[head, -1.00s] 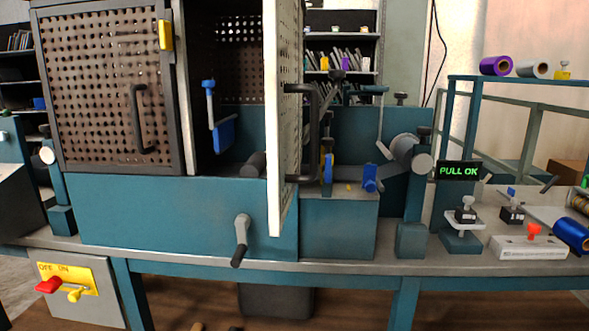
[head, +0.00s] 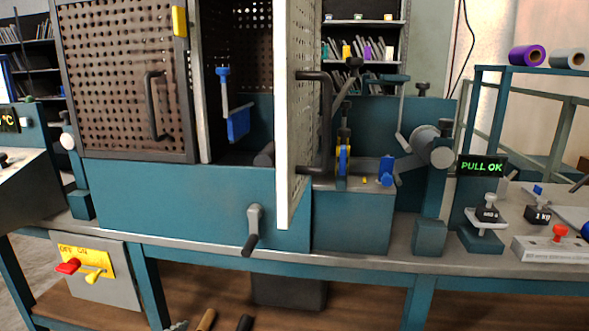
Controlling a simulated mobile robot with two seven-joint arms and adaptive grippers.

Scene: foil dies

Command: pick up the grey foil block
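I cannot pick out the grey foil block for certain in the head view. It may be hidden behind the perforated doors or outside the picture. The blue machine (head: 200,205) stands on the bench, with a closed dark perforated door (head: 125,85) on its left. A pale perforated door (head: 287,120) stands swung open, edge-on to me, and hides part of the machine. Neither of my grippers is in view.
A PULL OK display (head: 482,167) and a 1 kg weight (head: 539,214) are at right. A crank handle (head: 254,230) and the OFF/ON switch panel (head: 90,268) project at the front. Tool handles (head: 206,320) show below the bench. The bench's front strip is mostly clear.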

